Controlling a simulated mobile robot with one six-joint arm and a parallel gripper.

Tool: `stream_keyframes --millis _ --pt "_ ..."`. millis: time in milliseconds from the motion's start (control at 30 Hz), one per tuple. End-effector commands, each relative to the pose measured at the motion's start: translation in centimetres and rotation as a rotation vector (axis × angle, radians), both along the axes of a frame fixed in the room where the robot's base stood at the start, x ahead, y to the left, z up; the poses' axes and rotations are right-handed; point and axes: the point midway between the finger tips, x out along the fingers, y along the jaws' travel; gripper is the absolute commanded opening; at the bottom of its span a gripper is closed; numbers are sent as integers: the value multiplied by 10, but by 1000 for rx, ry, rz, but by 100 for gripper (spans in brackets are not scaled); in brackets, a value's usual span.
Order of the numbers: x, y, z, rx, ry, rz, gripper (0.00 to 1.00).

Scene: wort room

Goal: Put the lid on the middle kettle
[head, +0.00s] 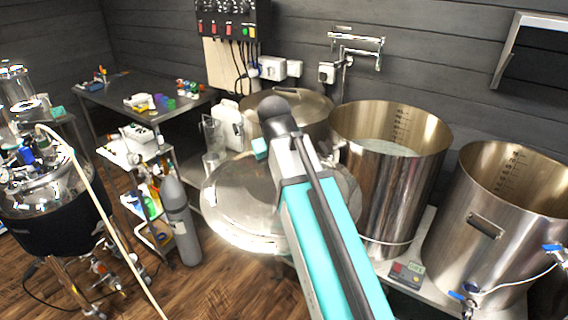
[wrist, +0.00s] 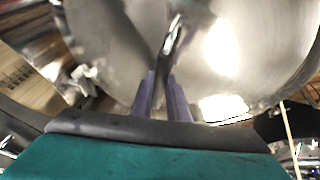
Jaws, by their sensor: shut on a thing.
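The round steel lid (head: 240,200) hangs in front of the left kettle and to the left of the middle kettle (head: 385,185). In the wrist view the lid (wrist: 105,45) fills most of the picture, with my gripper (wrist: 161,78) shut on its handle (wrist: 170,45). In the head view my teal arm covers the lid's right part and hides my fingers. The middle kettle is a tall steel pot, open at the top, with pale liquid inside and scale marks on its inner wall.
The left kettle (head: 318,105) appears covered. The right kettle (head: 480,245) is open. A tap pipe (head: 358,42) juts from the wall behind the middle kettle. A small control box (head: 406,273) sits before it. A grey cylinder (head: 180,225) stands on the floor at left.

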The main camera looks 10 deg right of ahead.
Motion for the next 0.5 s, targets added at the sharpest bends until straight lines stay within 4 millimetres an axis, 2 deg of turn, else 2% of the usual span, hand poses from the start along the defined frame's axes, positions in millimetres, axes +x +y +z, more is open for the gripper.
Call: stream_keyframes --millis 33,200,500 --pt "0 3 -12 -2 -3 -6 0" --pt "4 -1 -38 0 -2 -61 0" --pt "8 -5 -70 0 -4 -132 0"
